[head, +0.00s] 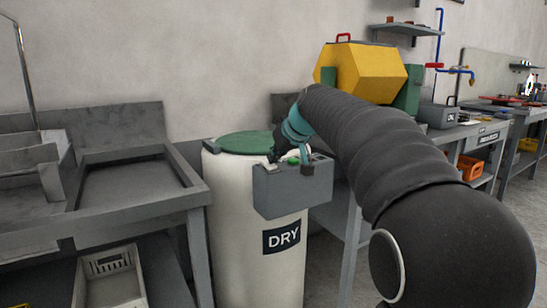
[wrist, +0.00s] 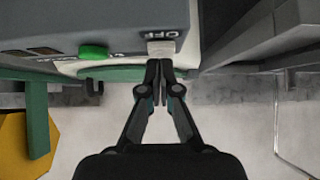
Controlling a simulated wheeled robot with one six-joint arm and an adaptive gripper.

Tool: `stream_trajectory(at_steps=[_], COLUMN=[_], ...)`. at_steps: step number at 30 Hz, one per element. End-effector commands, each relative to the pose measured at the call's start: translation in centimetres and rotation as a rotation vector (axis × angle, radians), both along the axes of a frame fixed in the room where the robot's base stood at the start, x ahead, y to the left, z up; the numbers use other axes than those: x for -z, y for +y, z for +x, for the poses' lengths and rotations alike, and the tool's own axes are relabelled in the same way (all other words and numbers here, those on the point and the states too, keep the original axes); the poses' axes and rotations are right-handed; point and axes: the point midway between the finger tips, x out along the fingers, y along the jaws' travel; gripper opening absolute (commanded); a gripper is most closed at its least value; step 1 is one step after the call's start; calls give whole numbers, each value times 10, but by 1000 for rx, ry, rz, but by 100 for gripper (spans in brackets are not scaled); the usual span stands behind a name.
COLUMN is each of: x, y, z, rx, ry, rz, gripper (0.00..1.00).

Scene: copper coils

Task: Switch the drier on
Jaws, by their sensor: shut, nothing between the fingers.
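The drier (head: 225,190) is a white drum with a green lid (head: 240,143) and a DRY label. A grey control box (head: 285,195) is on its front, with a green button (head: 293,160) and a pale button (head: 270,168) on top. In the wrist view the green button (wrist: 93,52) is left of the pale button (wrist: 161,48), which is marked OFF. My gripper (wrist: 161,66) is shut and empty, its tips at the pale button's edge; contact cannot be told. In the head view, my gripper (head: 279,154) is over the box, partly hidden by my arm.
A grey sink bench (head: 125,180) stands left of the drier, with a pale crate (head: 110,280) below. A yellow tumbler (head: 360,72) on green supports stands behind my arm. Workbenches (head: 480,130) line the wall at right.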

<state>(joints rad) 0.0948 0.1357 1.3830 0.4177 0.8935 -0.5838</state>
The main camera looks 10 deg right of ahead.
Motion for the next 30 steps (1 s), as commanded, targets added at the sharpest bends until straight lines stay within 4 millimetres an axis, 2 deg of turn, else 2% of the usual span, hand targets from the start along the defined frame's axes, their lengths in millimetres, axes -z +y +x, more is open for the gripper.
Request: stream_trajectory(at_steps=[5, 17, 20, 26, 30], x=[-9, -11, -19, -49, -66], y=[-1, -1, -1, -1, -9], z=[0, 0, -1, -4, -26], rx=[1, 1, 1, -1, 1], ry=[0, 0, -1, -4, -4], rz=[-1, -1, 0, -1, -1], gripper=[0, 0, 0, 0, 0])
